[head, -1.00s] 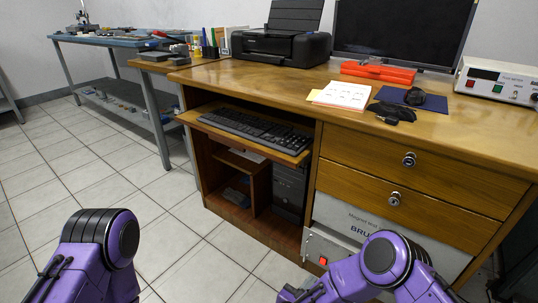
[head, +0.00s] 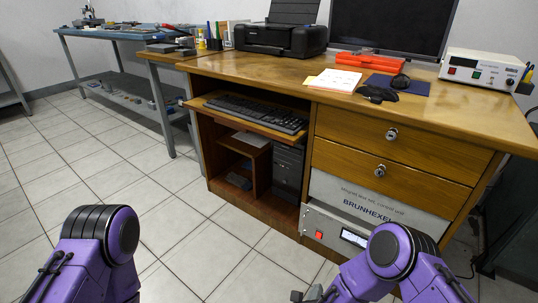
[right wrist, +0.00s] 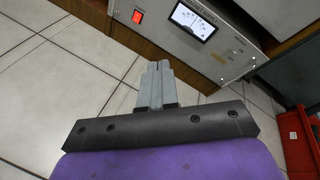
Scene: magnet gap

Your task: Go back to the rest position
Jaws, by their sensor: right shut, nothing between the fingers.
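My right gripper (right wrist: 158,75) shows in the right wrist view with its grey fingers together and nothing between them. It points toward the lower front of the desk, over the tiled floor. In the head view my right gripper (head: 312,294) is a small grey piece at the bottom edge, left of my purple right arm. My left arm's purple links stand at the lower left of the head view, but the left gripper is out of the picture.
A wooden desk (head: 230,75) stands ahead with a pulled-out keyboard tray (head: 255,113). A control unit (head: 345,232) with a red switch and meter sits low in it; it also shows in the wrist view (right wrist: 225,52). A blue-topped bench (head: 110,34) stands at the left. Floor between is clear.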

